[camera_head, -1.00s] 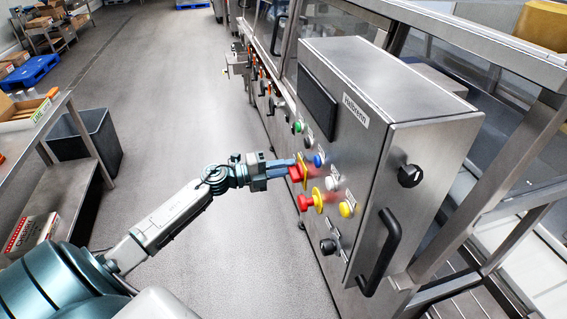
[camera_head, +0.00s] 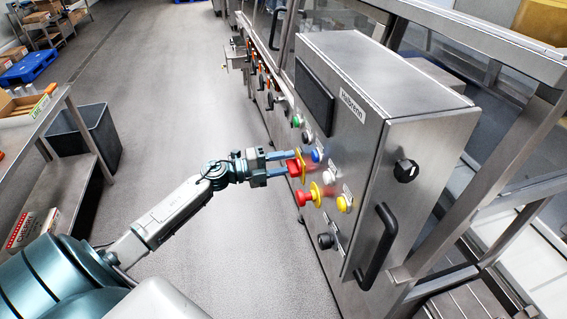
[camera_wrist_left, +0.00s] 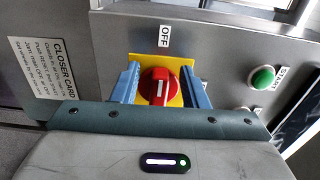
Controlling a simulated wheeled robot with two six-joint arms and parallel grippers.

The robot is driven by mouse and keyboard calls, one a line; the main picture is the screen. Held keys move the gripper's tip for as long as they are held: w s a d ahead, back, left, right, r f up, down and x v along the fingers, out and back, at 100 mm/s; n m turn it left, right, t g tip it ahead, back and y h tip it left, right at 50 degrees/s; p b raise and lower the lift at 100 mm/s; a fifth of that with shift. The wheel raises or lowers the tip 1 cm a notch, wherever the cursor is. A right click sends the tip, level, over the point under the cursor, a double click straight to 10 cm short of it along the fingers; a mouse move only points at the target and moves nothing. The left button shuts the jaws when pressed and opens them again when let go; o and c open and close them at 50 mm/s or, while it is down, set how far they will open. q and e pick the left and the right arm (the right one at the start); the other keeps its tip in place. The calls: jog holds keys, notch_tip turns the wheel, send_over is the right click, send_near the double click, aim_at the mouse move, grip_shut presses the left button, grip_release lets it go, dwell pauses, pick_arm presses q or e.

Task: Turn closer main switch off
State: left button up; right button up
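The closer main switch is a red rotary knob on a yellow plate (camera_wrist_left: 174,65) on the steel control box. In the left wrist view the red knob (camera_wrist_left: 158,88) has its white line upright, pointing towards the OFF label (camera_wrist_left: 164,36) above. In the head view the red switch (camera_head: 295,167) shows on the box's front face. My left gripper (camera_head: 283,166) is open, with one blue finger on each side of the knob. In the wrist view gaps show between the knob and both fingers (camera_wrist_left: 160,86). My right gripper is not in view.
A red mushroom button (camera_head: 303,198) sits just below the switch, with blue (camera_head: 317,155), white (camera_head: 329,177) and yellow (camera_head: 344,203) buttons close by. A black handle (camera_head: 378,247) sticks out of the box. The aisle floor (camera_head: 170,120) to the left is clear.

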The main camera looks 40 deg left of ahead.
pick_arm(q)
jog(key=shift+a, duration=0.1)
jog(key=b+v, duration=0.2)
jog(key=v, duration=0.8)
jog(key=shift+s, duration=0.3)
jog(key=shift+a, duration=0.1)
dwell(0.3)
